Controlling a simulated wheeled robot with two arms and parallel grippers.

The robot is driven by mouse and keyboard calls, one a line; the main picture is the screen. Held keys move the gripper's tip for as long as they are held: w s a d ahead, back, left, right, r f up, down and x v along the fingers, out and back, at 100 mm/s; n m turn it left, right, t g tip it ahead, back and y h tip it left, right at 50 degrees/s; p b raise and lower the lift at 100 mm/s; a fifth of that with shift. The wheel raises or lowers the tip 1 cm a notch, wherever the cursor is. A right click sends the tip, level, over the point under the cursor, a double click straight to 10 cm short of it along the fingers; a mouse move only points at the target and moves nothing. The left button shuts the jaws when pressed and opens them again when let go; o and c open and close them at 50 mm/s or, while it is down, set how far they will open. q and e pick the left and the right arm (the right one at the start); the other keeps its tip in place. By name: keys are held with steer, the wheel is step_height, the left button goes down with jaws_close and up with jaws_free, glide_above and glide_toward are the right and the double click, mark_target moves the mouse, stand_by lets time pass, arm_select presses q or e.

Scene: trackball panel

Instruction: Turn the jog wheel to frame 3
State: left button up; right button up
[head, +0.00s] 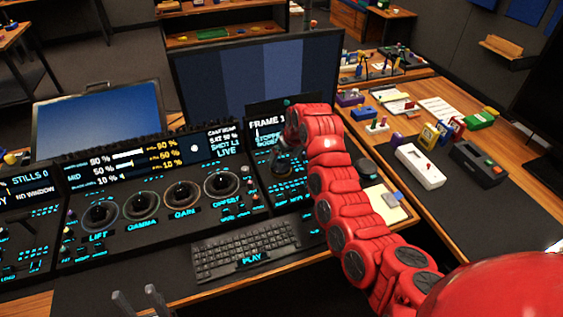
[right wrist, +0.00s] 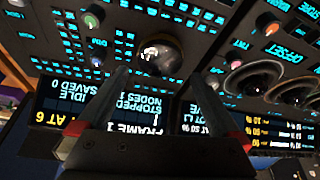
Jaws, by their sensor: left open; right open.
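The jog wheel (right wrist: 161,56), a shiny dark round knob, shows in the right wrist view at the top middle of the panel. My right gripper (right wrist: 158,73) is open, its fingers pointing toward the wheel with one on either side; I cannot tell whether they touch it. In the head view my red right arm reaches over the right panel and partly hides this spot. The small screen (head: 266,122) there reads FRAME 1 and STOPPED. It also shows upside down in the right wrist view (right wrist: 110,112). My left gripper (head: 137,293) is open and empty at the bottom edge.
Several trackballs with rings, such as LIFT (head: 99,214) and GAIN (head: 182,197), fill the middle panel. A keyboard (head: 245,249) lies in front. A large monitor (head: 255,75) stands behind. The right side table holds a white box (head: 419,166) and a black box (head: 478,163).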

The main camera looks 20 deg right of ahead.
mark_target(281, 165)
steer(key=shift+x, duration=2.8)
steer(key=shift+c, duration=0.3)
steer(key=shift+w, duration=0.1)
steer(key=c, duration=1)
